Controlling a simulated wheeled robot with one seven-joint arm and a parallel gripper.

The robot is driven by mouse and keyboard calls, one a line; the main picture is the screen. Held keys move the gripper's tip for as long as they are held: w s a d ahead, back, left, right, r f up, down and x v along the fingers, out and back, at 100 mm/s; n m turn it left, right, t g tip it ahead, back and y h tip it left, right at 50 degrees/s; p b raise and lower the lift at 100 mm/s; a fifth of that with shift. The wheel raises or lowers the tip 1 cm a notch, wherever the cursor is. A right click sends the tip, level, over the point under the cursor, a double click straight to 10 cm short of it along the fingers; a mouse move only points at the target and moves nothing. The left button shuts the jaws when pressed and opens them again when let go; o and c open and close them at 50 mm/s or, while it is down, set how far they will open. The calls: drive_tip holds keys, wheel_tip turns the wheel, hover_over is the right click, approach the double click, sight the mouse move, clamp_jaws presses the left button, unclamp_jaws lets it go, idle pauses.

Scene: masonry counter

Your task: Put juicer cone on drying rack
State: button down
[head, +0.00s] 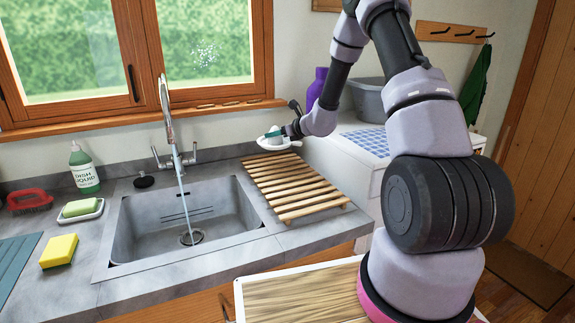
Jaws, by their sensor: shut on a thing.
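The drying rack (283,186), made of wooden slats, lies on the grey counter right of the sink. My gripper (283,132) is at its far end, reaching in from the right, and is small in view. It is shut on a small pale blue-grey piece, which I take for the juicer cone (273,134). A shallow white dish (278,145) shows just under the piece, by the rack's far edge. I cannot tell whether the piece touches the dish. The jaws are partly hidden by the wrist.
The sink (240,212) is left of the rack, with water running from the tap (170,112). A purple bottle (316,88) and a grey tub (369,98) stand behind my arm. The rack's slats look bare.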

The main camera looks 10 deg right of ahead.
wheel_tip(320, 180, down, 8)
drive_tip(key=shift+f, duration=0.1)
idle(0.4)
drive_tip(key=shift+c, duration=1.4)
unclamp_jaws()
